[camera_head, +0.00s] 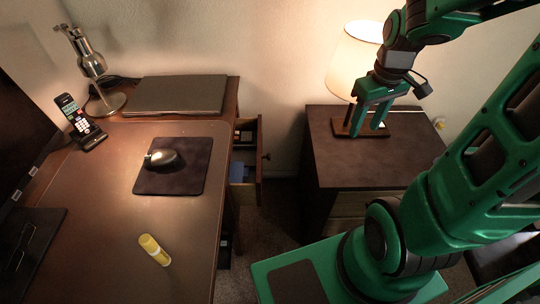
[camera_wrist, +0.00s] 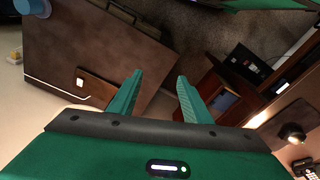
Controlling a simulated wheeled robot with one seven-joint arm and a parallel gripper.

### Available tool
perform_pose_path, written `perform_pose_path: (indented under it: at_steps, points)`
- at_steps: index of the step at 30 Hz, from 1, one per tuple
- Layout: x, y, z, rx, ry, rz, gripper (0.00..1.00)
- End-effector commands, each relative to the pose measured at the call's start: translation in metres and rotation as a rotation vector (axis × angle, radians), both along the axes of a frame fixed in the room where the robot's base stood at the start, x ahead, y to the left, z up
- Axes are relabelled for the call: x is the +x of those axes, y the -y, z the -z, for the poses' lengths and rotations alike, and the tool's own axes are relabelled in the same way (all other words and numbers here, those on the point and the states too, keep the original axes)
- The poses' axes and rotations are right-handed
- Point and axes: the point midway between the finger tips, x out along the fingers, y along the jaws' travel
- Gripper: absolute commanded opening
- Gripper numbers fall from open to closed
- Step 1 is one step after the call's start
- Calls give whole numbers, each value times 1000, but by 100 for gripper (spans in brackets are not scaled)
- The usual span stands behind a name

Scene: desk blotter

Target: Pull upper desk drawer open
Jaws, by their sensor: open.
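The upper desk drawer (camera_head: 259,160) stands out from the desk's right side in the head view, with its inside and some contents visible. A small dark knob (camera_head: 267,156) is on its front. In the wrist view the open drawer (camera_wrist: 238,101) shows beyond the right finger. My gripper (camera_head: 367,130) is open and empty, with its fingers pointing down over the nightstand, to the right of the drawer and apart from it. Its two spread fingers (camera_wrist: 160,76) also show in the wrist view, with nothing between them.
The nightstand (camera_head: 350,165) carries a lit lamp (camera_head: 355,62) close behind my gripper. A floor gap separates nightstand and desk (camera_head: 185,235).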

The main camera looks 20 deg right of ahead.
Motion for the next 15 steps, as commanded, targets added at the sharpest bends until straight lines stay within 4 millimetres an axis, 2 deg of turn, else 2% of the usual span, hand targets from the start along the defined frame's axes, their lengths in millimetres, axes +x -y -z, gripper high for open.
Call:
perform_pose_path:
  at_steps: [1,6,15]
  points:
    - [18,-3,13,-1,4,-78,44]
    - [74,-19,54,-2,54,-358,44]
    - [156,-66,140,14,179,-802,44]
